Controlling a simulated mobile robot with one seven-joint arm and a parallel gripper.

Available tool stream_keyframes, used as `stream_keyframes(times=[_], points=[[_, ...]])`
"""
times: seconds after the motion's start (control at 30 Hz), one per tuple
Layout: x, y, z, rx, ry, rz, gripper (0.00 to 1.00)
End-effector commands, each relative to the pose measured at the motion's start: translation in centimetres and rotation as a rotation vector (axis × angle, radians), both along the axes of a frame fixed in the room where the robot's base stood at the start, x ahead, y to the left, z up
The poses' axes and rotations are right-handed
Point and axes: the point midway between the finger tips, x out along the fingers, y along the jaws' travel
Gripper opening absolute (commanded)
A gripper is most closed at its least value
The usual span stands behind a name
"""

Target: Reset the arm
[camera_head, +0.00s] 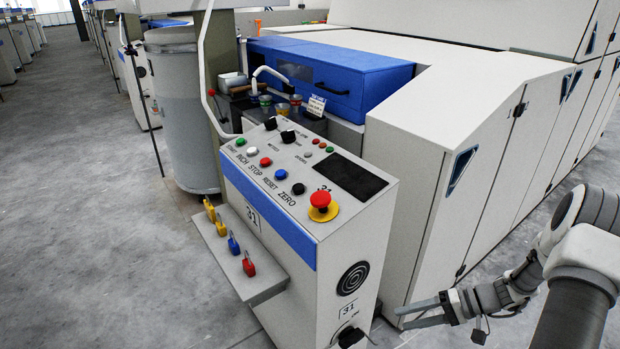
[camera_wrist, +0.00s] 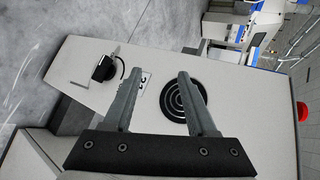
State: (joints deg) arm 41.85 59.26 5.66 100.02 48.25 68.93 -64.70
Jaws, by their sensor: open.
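My gripper (camera_head: 420,313) is at the lower right in the head view, low beside the right side of the control console (camera_head: 345,240). Its two fingers are apart with nothing between them. In the wrist view my gripper (camera_wrist: 158,95) is open and faces the console's side panel (camera_wrist: 130,75). That panel carries a round black grille (camera_wrist: 183,101) and a black knob or plug (camera_wrist: 104,68). I cannot tell whether the fingertips touch the panel. My arm comes in from the right edge of the head view.
The console's top has a red emergency button (camera_head: 320,201), several coloured push buttons and a dark screen (camera_head: 346,175). A shelf (camera_head: 262,283) on its left holds several padlocks. A large beige machine (camera_head: 450,130) stands behind. Open floor (camera_head: 90,220) lies at left.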

Motion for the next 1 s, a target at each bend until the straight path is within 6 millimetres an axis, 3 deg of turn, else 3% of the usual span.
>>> stream_keyframes(times=[0.1,0.5,1.0], points=[[0.0,1.0,3.8,-0.095,0.018,0.062,0.57],[-2.4,4.5,14.7,-0.421,0.045,0.177,0.57],[-8.7,8.3,25.3,-0.804,-0.070,0.154,0.57]])
